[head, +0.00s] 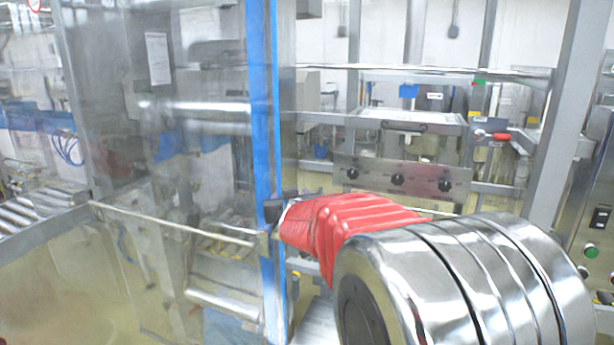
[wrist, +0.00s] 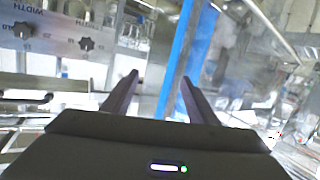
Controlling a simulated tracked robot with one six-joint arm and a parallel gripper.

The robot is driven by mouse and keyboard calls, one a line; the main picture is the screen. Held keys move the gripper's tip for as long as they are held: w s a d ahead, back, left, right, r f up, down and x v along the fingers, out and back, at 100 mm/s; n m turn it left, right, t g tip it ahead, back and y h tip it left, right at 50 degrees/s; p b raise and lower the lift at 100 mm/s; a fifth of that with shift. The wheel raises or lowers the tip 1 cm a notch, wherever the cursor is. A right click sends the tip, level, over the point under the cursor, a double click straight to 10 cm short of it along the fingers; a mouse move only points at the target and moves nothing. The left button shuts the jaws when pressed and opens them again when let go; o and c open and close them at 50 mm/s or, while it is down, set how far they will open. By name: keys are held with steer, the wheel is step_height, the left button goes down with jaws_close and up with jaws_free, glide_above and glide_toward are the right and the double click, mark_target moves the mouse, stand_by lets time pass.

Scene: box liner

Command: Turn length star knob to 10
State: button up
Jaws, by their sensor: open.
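A metal control panel (head: 405,167) with a row of three dark star knobs stands beyond my arm in the head view: a left knob (head: 352,173), a middle knob (head: 397,179) and a right knob (head: 445,185). Their labels are too small to read there. The wrist view shows the panel upside down at upper left, with one knob (wrist: 23,30) by the word WIDTH and another knob (wrist: 86,44) beside it. I cannot read a LENGTH label. My gripper (wrist: 159,77) is open and empty, apart from the panel. In the head view my gripper (head: 273,211) is small, left of the panel.
A clear guard panel (head: 170,130) with a blue-edged post (head: 262,120) stands close to my gripper on the left. A red-handled lever (head: 492,135) is right of the control panel. A grey upright (head: 563,110) and a box with a green button (head: 591,251) are further right.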

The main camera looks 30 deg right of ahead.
steer(key=w+d+f+m+h, duration=0.1)
steer(key=w+d+m+h, duration=0.15)
steer(key=d, duration=0.45)
steer(key=m+g+h, duration=0.2)
steer(key=g+h, duration=0.1)
steer(key=h, duration=0.2)
glide_toward(352, 174)
steer(key=v, duration=0.5)
steer(key=shift+s+d+n, duration=0.1)
steer(key=shift+s+n, duration=0.05)
steer(key=shift+n, duration=0.1)
steer(key=shift+d, duration=0.1)
steer(key=shift+x, duration=6.8)
steer(key=c, duration=1)
steer(key=shift+a, duration=0.3)
steer(key=shift+c, duration=0.3)
steer(key=shift+d, duration=0.1)
